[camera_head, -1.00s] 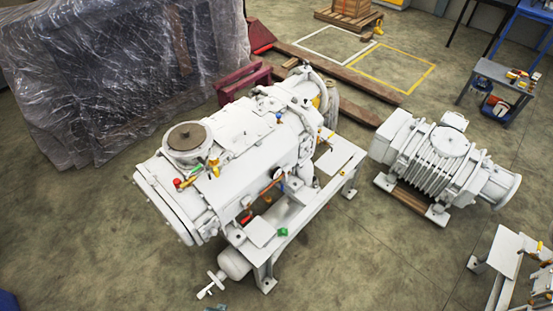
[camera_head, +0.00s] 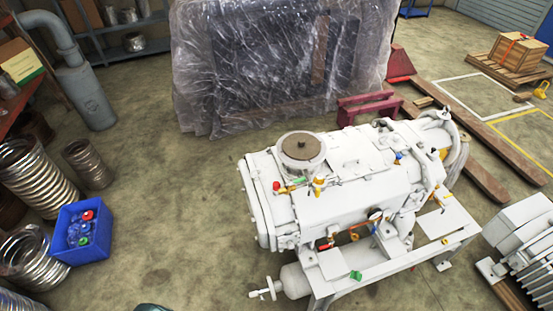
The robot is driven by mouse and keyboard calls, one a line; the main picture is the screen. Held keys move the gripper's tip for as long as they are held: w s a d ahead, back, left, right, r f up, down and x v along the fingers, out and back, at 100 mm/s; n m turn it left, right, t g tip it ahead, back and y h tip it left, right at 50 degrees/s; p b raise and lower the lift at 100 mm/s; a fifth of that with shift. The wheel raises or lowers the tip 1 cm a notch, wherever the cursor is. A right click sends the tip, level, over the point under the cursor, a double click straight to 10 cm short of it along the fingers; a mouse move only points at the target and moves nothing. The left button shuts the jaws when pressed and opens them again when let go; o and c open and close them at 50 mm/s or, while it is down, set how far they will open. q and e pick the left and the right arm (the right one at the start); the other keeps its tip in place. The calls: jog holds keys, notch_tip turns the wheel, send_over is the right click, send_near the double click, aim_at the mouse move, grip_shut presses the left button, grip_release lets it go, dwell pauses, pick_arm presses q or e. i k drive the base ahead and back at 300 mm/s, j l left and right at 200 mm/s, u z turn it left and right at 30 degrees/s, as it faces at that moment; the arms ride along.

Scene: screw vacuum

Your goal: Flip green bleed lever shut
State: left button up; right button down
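The white screw vacuum pump (camera_head: 345,185) stands on a white frame right of centre in the head view. On its top, by the round brown-capped port (camera_head: 301,147), is a small cluster with a red knob (camera_head: 276,186), a green handle-like part (camera_head: 299,181) and a yellow fitting (camera_head: 318,185). A second green part (camera_head: 356,276) sits low on the frame's near side. Both are small, so I cannot tell which is the bleed lever or whether it is open or shut.
A blue crate (camera_head: 68,262) with coloured items and several metal hose coils (camera_head: 35,172) stand at left. A plastic-wrapped block (camera_head: 275,70) stands behind the pump. Another white machine (camera_head: 527,240) is at the right edge. The floor between crate and pump is clear.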

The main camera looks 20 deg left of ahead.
aim_at(297, 181)
jog(key=i+j+u, duration=0.3)
jog(key=i+j+z, duration=0.1)
jog(key=j+z, duration=0.15)
jog(key=j, duration=0.7)
jog(key=j+z, duration=0.2)
jog(key=j, duration=0.75)
jog(key=j+z, duration=0.25)
jog(key=j, duration=0.75)
jog(key=j+z, duration=0.25)
jog(key=j, duration=0.7)
jog(key=k, duration=0.05)
